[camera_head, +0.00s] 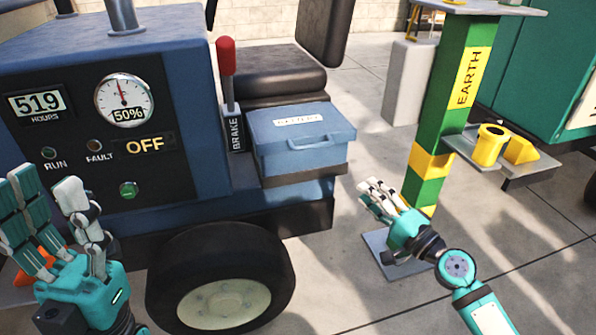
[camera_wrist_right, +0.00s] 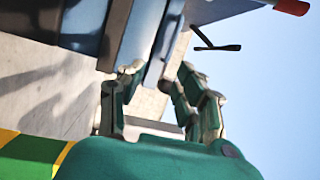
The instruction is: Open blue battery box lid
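The blue battery box (camera_head: 299,155) sits on the side of the blue vehicle, beside the black seat. Its lid (camera_head: 300,124) is shut, with a white label on top and a blue handle (camera_head: 310,143) at the front edge. My right gripper (camera_head: 378,190) is open and empty, to the right of the box and a little lower, apart from it. Its spread fingers also show in the right wrist view (camera_wrist_right: 165,85), with blue box surfaces beyond them. My left gripper (camera_head: 50,205) is open and empty at the lower left, in front of the vehicle's panel.
A red-topped brake lever (camera_head: 226,70) stands left of the box. A green and yellow EARTH post (camera_head: 456,100) with a shelf holding a yellow cup (camera_head: 488,145) stands at the right. The vehicle wheel (camera_head: 222,280) is below the box. Paved floor lies between vehicle and post.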

